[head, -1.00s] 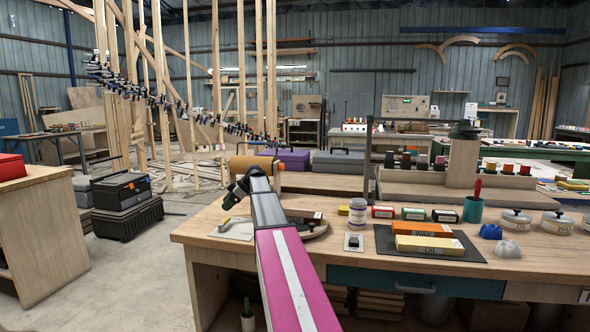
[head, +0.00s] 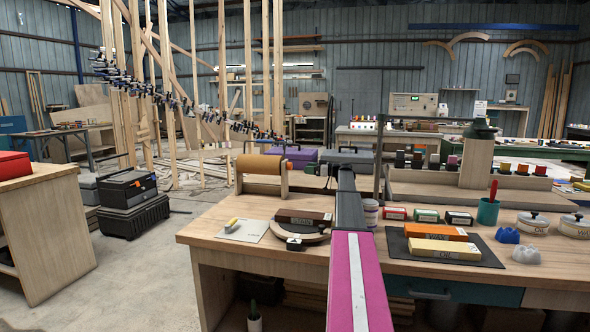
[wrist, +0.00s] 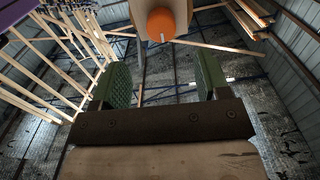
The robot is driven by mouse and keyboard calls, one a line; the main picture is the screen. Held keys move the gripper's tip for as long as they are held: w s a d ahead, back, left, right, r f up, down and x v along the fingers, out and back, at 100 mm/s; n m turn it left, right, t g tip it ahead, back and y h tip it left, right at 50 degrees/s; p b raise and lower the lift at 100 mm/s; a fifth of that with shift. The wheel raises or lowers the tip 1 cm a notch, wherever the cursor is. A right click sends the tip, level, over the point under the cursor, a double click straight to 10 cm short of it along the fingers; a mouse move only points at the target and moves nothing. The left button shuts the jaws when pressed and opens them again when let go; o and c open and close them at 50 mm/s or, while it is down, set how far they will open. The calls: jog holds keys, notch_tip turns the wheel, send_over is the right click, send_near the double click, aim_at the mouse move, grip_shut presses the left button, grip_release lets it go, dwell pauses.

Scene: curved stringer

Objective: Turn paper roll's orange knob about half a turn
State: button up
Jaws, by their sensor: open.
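The paper roll (head: 258,164) is a brown roll in a wooden stand at the back left of the workbench in the head view. The orange knob (wrist: 161,22) shows at the top centre of the wrist view, round with a pale mark or pin at its lower edge, in front of a wooden end piece (wrist: 181,7). My gripper (wrist: 160,72) is open, its two green-padded fingers wide apart with nothing between them. The knob appears beyond the fingertips, roughly centred between them and apart from them.
The workbench (head: 225,218) holds a grey card (head: 242,231), a dark mat (head: 480,258) with orange and yellow boxes, a teal cup (head: 488,211) and small boxes. A purple case (head: 292,156) stands behind. A wooden rack with spools (head: 470,190) is at right.

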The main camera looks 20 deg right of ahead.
jog(key=x, duration=0.9)
jog(key=shift+a, duration=0.1)
jog(key=c, duration=0.9)
